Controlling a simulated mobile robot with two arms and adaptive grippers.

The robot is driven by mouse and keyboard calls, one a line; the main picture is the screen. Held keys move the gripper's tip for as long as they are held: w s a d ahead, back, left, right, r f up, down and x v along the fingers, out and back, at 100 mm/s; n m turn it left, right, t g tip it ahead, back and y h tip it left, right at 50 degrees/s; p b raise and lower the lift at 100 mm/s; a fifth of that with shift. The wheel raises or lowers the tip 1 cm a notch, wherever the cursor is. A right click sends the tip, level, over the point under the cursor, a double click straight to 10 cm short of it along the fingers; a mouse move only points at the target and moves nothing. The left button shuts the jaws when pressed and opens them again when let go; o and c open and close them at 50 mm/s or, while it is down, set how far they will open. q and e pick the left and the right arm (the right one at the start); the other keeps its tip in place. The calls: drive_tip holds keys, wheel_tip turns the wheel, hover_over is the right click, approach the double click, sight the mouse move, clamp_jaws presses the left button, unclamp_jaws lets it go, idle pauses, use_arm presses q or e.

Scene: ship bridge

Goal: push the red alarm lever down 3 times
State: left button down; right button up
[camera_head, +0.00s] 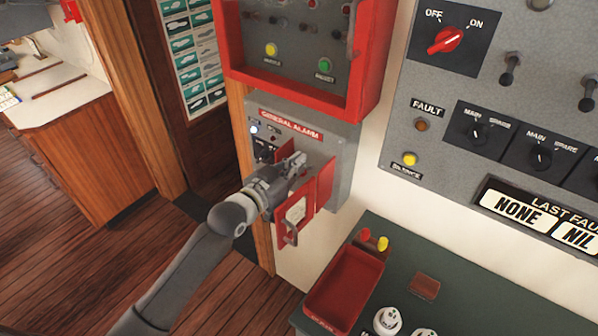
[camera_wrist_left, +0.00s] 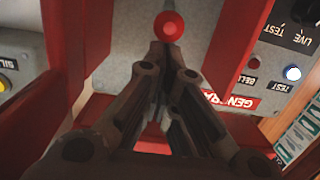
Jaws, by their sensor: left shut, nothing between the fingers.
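The grey general alarm box (camera_head: 347,150) is on the wall, with its red cover (camera_head: 297,214) swung open. My left gripper (camera_head: 298,166) is shut and reaches into the opening between the red panels. In the left wrist view a lever with a round red knob (camera_wrist_left: 169,27) stands just beyond my left fingertips (camera_wrist_left: 167,52). The tips look close to the knob, but I cannot tell whether they touch. In the head view the gripper hides the lever. My right gripper is not in view.
A red-framed panel (camera_head: 372,60) juts out above the alarm box. A large grey console (camera_head: 440,75) is to the right. Below is a dark green desk (camera_head: 470,290) with a red tray (camera_head: 348,285). Open wooden floor (camera_head: 60,225) is at the left.

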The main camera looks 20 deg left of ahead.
use_arm(q)
drive_tip(key=f+p+v, duration=0.1)
drive_tip(key=p+v, duration=0.2)
drive_tip(key=v, duration=0.4)
drive_tip(key=shift+r, duration=0.45)
idle(0.4)
drive_tip(key=shift+t+h, duration=0.3)
drive_tip(key=shift+t, duration=0.4)
drive_tip(key=b+x, duration=0.2)
drive_tip(key=x, duration=0.1)
drive_tip(key=b+x, duration=0.3)
drive_tip(key=f+b+x, duration=0.1)
drive_tip(key=b+x, duration=0.1)
drive_tip(key=x, duration=0.1)
idle(0.3)
